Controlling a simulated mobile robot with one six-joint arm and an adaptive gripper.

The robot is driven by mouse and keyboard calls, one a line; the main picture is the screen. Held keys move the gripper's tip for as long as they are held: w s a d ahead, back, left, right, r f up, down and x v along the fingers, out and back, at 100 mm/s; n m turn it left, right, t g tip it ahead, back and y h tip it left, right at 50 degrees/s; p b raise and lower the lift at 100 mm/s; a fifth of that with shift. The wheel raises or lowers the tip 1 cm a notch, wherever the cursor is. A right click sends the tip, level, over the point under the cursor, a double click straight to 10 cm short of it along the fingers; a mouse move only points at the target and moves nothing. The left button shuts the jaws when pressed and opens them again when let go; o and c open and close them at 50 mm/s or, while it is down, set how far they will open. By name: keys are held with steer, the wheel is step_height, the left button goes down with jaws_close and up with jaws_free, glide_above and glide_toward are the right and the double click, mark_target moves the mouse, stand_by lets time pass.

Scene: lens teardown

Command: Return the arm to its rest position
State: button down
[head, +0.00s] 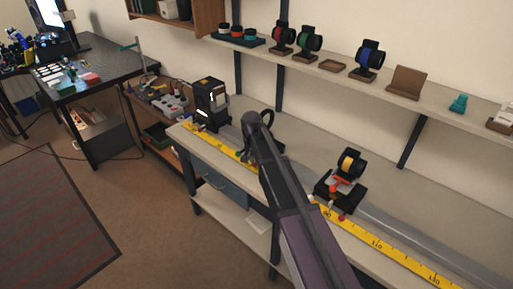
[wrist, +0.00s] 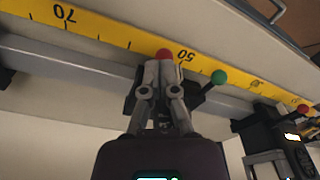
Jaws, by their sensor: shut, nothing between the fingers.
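My gripper (wrist: 160,68) shows in the wrist view with its two fingers closed together and nothing between them. Its tips overlap a red knob (wrist: 165,53) in the picture; I cannot tell whether they touch. A green knob (wrist: 218,77) on a short stem sticks out to the right of the fingers. A black ring holder (head: 269,116) shows just behind the arm's end.
The bench (head: 300,133) carries a rail (head: 385,222) with a yellow scale (head: 375,243). A black lamp box (head: 210,104) stands at the left, and a holder with a yellow-rimmed lens (head: 350,163) at the right. A shelf (head: 350,82) with lens holders runs above.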

steer(key=s+d+n+g, duration=0.1)
steer(key=s+d+n, duration=0.1)
steer(key=s+d, duration=2.1)
steer(key=shift+s+r, duration=0.2)
steer(key=shift+s, duration=0.1)
steer(key=shift+d, duration=0.1)
stand_by(0.4)
